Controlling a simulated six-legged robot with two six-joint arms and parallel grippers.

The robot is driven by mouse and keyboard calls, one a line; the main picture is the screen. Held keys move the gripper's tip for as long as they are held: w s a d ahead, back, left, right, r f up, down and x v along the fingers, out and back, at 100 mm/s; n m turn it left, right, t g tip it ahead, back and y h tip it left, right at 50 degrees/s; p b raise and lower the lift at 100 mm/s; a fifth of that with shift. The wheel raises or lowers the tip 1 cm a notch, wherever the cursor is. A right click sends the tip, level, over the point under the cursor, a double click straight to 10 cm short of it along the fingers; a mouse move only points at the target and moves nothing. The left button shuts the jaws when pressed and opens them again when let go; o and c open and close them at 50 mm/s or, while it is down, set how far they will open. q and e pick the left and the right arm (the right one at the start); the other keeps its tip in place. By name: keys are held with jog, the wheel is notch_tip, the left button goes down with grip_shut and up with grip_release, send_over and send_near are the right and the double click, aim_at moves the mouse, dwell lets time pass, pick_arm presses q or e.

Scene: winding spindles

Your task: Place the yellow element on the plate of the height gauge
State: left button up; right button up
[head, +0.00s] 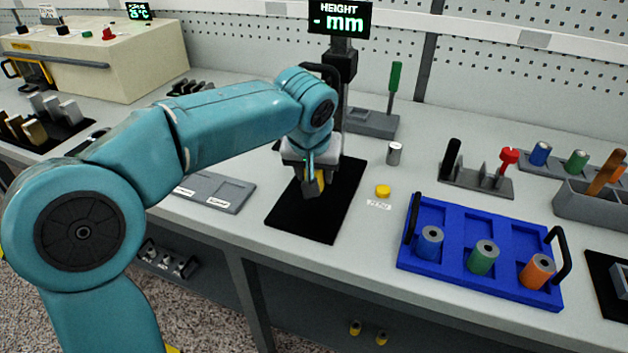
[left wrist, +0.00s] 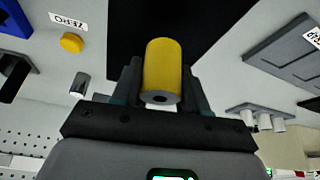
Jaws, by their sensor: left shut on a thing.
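My left gripper (head: 313,190) is shut on the yellow element (left wrist: 163,68), a cylinder with a hole in its end. In the head view the yellow element (head: 318,181) is mostly hidden by the gripper. It is over the black plate (head: 341,200) in front of the height gauge; the plate also shows in the left wrist view (left wrist: 124,30). I cannot tell whether the element touches the plate. The gauge's display (head: 339,19) reads "HEIGHT - mm". My arm hides part of the gauge's post. My right gripper is not in view.
A yellow button (head: 383,191) labelled ZERO and a metal cylinder (head: 394,153) stand right of the plate. A blue tray (head: 465,219) with blue, green and orange spools is further right. A grey flat tray (head: 213,190) lies to the left.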

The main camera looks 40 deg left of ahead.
pick_arm(q)
notch_tip(320, 180, down, 3)
jog(key=shift+b, duration=0.45)
jog(key=shift+w+a+f, duration=0.1)
jog(key=shift+f, duration=0.15)
jog(key=shift+f, duration=0.2)
jog(key=o, duration=1.2)
jog(key=shift+c, duration=0.2)
jog(key=shift+r, duration=0.15)
